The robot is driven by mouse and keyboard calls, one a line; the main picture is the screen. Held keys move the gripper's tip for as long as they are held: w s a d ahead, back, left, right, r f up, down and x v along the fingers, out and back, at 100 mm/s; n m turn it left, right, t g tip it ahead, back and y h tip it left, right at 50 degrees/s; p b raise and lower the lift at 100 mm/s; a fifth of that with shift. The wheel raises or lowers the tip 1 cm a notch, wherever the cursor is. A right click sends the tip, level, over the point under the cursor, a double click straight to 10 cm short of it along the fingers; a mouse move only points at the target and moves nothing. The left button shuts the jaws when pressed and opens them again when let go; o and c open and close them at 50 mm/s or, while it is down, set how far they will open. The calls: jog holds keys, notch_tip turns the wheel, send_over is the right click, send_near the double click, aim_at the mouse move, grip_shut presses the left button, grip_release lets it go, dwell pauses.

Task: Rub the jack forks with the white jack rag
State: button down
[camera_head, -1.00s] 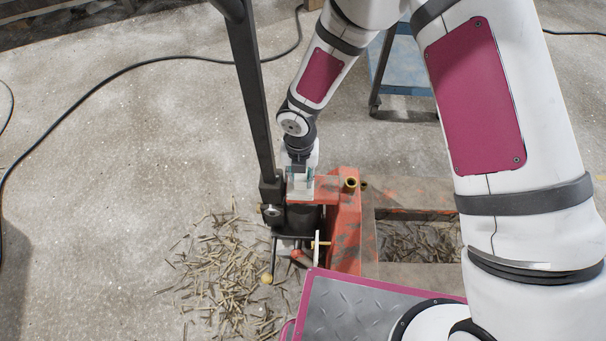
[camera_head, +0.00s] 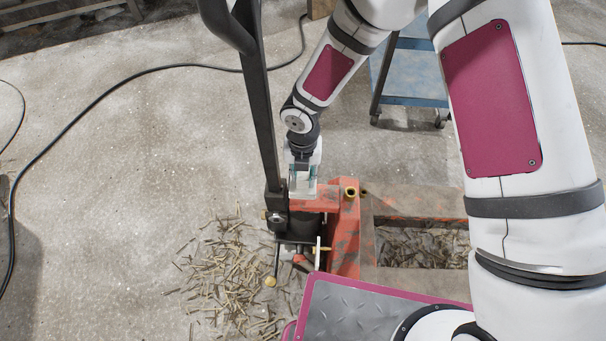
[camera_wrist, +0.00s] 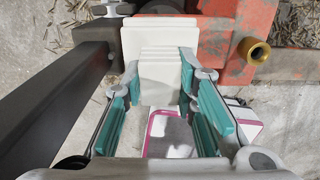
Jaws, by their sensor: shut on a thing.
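My gripper (camera_head: 304,179) hangs low over the orange pallet jack's head (camera_head: 327,198), beside the black jack handle (camera_head: 263,130). In the wrist view my gripper (camera_wrist: 160,82) has its teal-padded fingers closed on the white jack rag (camera_wrist: 160,50), a pale block with layered folds. The rag rests on or just above the jack's head; I cannot tell which. The jack forks (camera_head: 428,203) run to the right from the orange body, dusty and worn, with part hidden behind my arm. My gripper is at the handle end, left of the forks.
A brass-coloured ring (camera_head: 351,192) stands up on the jack's head. Straw-like scraps (camera_head: 235,270) litter the floor left of the jack and between the forks. A blue cart (camera_head: 412,75) stands behind. A black cable (camera_head: 110,92) crosses the open concrete at left.

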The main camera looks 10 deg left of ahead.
jog(key=w+d, duration=0.3)
jog(key=d, duration=0.2)
jog(key=f+b, duration=0.3)
jog(key=f, duration=0.1)
jog(key=f+b, duration=0.2)
jog(key=shift+s+b, duration=0.25)
jog(key=shift+b, duration=0.1)
jog(key=shift+s+d+r, duration=0.15)
jog(key=shift+s+r, duration=0.1)
jog(key=shift+s, duration=0.55)
jog(key=shift+s+d, duration=0.15)
jog(key=shift+s, duration=0.65)
jog(key=shift+f+b, duration=0.3)
jog(key=shift+b, duration=0.2)
jog(key=shift+w+r, duration=0.1)
jog(key=shift+w, duration=0.05)
